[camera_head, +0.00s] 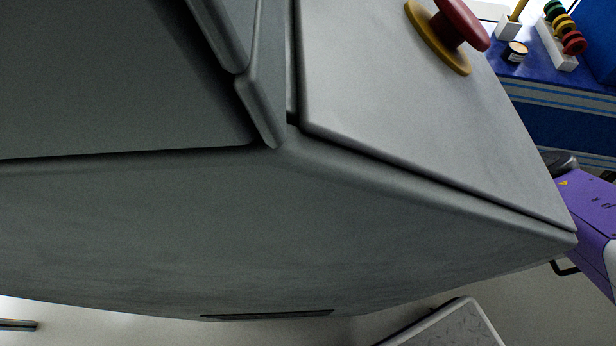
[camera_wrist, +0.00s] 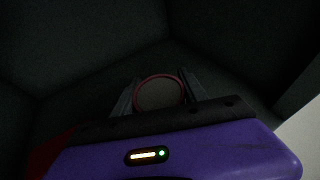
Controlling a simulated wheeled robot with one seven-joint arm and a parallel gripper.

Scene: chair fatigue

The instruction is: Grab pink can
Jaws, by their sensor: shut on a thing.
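In the wrist view, the pink can (camera_wrist: 159,77) shows as a dark round opening with a thin pink-red rim. My gripper (camera_wrist: 159,96) has one finger on each side of the can and is shut on it. The can's sides and base are hidden or too dark to make out. In the head view, neither the can nor my fingertips can be seen.
A large grey machine housing (camera_head: 300,230) fills most of the head view, with a red button (camera_head: 462,22) on a yellow base on top. A blue cabinet (camera_head: 560,120) at the upper right holds a stack of coloured rings (camera_head: 565,28) and a small jar (camera_head: 515,52). Dark grey surfaces surround my gripper.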

